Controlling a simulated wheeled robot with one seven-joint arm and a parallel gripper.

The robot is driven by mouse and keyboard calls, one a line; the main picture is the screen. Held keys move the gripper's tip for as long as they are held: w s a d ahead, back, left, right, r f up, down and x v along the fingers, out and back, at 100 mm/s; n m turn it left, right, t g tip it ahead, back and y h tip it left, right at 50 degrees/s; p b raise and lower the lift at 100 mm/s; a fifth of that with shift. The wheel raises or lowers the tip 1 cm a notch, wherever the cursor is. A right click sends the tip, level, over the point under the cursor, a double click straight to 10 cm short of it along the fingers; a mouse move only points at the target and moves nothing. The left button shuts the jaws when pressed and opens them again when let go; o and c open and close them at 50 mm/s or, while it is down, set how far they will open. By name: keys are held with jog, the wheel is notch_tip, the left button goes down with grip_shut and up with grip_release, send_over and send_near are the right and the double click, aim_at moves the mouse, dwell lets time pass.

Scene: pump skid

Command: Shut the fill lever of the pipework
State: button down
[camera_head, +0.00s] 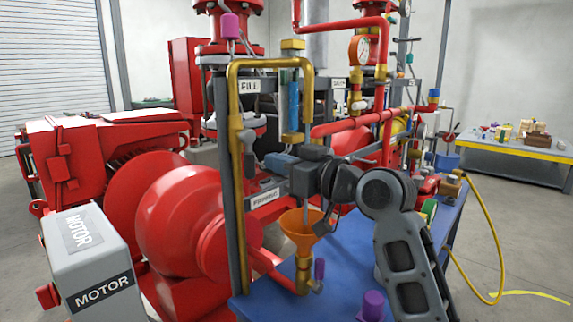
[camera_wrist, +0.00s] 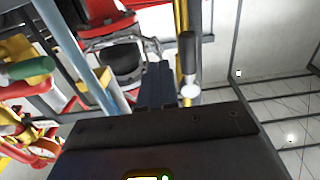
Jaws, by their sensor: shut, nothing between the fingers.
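The FILL sign (camera_head: 249,86) hangs beside the gold pipe (camera_head: 233,170) at the left of the pipe frame. A dark lever handle (camera_head: 248,140) lies along this pipe, below the sign; I take it for the fill lever. In the wrist view the dark handle (camera_wrist: 187,55) with a pale round end stands in front of the gold pipe, just right of my fingers. My gripper (camera_head: 272,160) points left toward the pipe; its closed, empty fingers also show in the wrist view (camera_wrist: 155,82). I cannot tell whether they touch the handle.
An orange funnel (camera_head: 300,226) stands below my wrist, near the PRIMING sign (camera_head: 265,198). A red pump housing (camera_head: 185,210) and grey motor box (camera_head: 92,265) fill the left. A red pipe (camera_head: 350,124) crosses behind my wrist. A purple knob (camera_head: 372,304) stands on the blue skid.

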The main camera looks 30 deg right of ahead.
jog(key=shift+w+a+f+p, duration=0.25)
jog(key=shift+w+a, duration=0.5)
jog(key=shift+a, duration=0.2)
jog(key=shift+w+a+f+p, duration=0.15)
jog(key=shift+w+a+f, duration=0.1)
jog(key=shift+w+a, duration=0.6)
jog(key=shift+s+a+p, duration=0.35)
jog(key=shift+a+p, duration=0.05)
jog(key=shift+a, duration=0.45)
jog(key=shift+s+a+r+p, duration=0.15)
jog(key=shift+a+p, duration=0.05)
jog(key=shift+a, duration=0.2)
jog(key=shift+s+a+r+p, duration=0.1)
jog(key=shift+a+p, duration=0.1)
jog(key=shift+a, duration=0.15)
jog(key=shift+s+a+r+p, duration=0.25)
jog(key=shift+a+r+p, duration=0.5)
jog(key=shift+p, duration=0.1)
jog(key=shift+s+a+r+p, duration=0.2)
jog(key=shift+a+r+p, duration=0.5)
jog(key=shift+p, duration=0.15)
jog(key=b, duration=0.2)
send_near(249, 169)
jog(key=shift+a+r, duration=1)
jog(key=shift+a, duration=1.35)
jog(key=shift+f, duration=0.1)
